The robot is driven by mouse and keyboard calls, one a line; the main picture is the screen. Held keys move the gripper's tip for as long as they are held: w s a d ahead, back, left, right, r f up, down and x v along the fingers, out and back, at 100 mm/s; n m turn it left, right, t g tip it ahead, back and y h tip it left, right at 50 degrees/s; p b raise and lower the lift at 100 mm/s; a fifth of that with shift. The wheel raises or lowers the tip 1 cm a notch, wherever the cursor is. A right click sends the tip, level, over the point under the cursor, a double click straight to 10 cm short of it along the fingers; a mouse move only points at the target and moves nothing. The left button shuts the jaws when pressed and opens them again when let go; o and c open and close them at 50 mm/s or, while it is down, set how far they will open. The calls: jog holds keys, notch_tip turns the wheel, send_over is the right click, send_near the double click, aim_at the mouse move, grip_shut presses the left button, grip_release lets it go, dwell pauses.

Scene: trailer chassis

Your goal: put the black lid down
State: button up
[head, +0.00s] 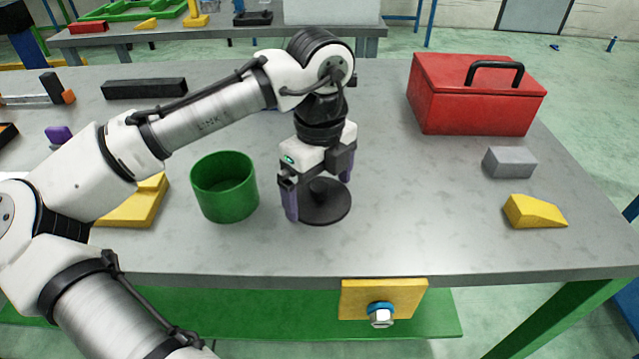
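The black lid (327,210) is a round dark disc with a short knob (320,187) in its middle. It appears to lie flat on the grey table, right of the green pot. My gripper (318,192) points down over the lid. Its two purple fingers are wide apart, one at the lid's left edge and one at its far right side. The knob stands between them with gaps on both sides. The gripper body hides part of the lid's far side. The green pot (226,200) is open at the top and uncovered.
A red toolbox (465,105) with a black handle stands at the back right. A grey block (509,162) and a yellow wedge (533,211) lie at the right. A yellow piece (137,208) sits left of the pot, partly behind my arm. The table between lid and wedge is clear.

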aim_at(320, 187)
notch_tip(320, 187, up, 12)
jog(key=p, duration=0.1)
dwell(0.5)
jog(key=shift+s, duration=0.1)
